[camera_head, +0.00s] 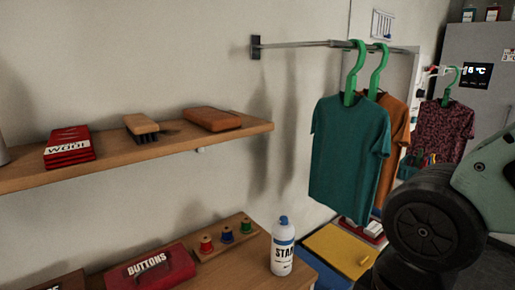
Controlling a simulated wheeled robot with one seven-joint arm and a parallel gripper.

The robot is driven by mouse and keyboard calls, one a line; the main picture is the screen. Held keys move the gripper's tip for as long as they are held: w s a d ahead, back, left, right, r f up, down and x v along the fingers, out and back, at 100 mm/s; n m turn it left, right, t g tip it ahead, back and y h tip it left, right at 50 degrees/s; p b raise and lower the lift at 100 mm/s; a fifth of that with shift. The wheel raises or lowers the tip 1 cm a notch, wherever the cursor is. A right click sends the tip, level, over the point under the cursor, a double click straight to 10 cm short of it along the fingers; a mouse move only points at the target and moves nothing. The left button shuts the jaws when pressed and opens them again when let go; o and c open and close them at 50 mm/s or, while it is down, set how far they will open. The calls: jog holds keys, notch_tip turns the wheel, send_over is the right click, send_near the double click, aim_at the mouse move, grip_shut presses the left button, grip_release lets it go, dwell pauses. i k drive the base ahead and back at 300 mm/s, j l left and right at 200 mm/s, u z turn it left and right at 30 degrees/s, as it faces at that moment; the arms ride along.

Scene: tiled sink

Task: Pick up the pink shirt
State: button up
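A dark pink patterned shirt (442,132) hangs on a green hanger at the right. It is the only pinkish shirt in view. Part of my arm shows large at the lower right, in front of the area below this shirt. My gripper's fingers cannot be seen. A teal shirt (347,155) and, behind it, an orange shirt (398,125) hang on green hangers to the left of the pink one. The teal shirt hides most of the orange one.
A metal rail (305,44) juts from the wall. Below stand a starch bottle (283,247), a red button box (150,269) and thread spools. A grey cabinet (475,45) stands at the back right.

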aim_at(443, 128)
jog(key=z, duration=0.95)
jog(key=i+l+u, duration=0.25)
jog(key=i+l, duration=0.25)
jog(key=i+l+u, duration=0.2)
jog(key=i+l, duration=0.3)
jog(key=l, duration=0.15)
